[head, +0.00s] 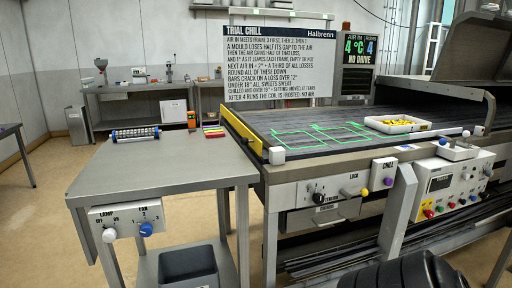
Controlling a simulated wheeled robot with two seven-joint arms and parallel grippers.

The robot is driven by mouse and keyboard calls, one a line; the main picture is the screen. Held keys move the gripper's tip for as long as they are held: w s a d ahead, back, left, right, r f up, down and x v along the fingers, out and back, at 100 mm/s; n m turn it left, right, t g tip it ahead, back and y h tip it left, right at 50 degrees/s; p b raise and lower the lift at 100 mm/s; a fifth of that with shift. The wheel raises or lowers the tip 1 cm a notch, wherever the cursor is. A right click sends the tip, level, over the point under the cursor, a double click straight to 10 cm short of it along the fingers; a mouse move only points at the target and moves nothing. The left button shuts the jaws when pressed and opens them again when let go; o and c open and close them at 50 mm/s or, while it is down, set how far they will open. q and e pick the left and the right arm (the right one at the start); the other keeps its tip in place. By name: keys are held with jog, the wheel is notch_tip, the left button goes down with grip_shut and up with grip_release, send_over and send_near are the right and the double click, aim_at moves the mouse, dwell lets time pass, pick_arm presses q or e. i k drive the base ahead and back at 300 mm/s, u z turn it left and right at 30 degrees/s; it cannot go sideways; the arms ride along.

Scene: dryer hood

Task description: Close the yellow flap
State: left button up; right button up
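The yellow flap (241,132) is a long narrow yellow bar along the left end of the dark conveyor bed (330,120), beside the grey table. It appears to stand upright along that edge. Whether it is latched cannot be told from here. A small white block (277,155) sits at its near end, at the bed's front corner. Neither of my grippers is in view, and nothing is seen touching the flap.
The grey table (165,170) left of the bed holds a roller-like rack (135,134) and coloured strips (213,131). A white tray (398,124) with yellow pieces sits on the bed. A control panel (455,185) and grey post (398,210) stand at the front right.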

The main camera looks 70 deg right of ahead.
aim_at(249, 137)
jog(key=u, duration=0.1)
jog(key=k, duration=0.15)
jog(key=z, duration=1.25)
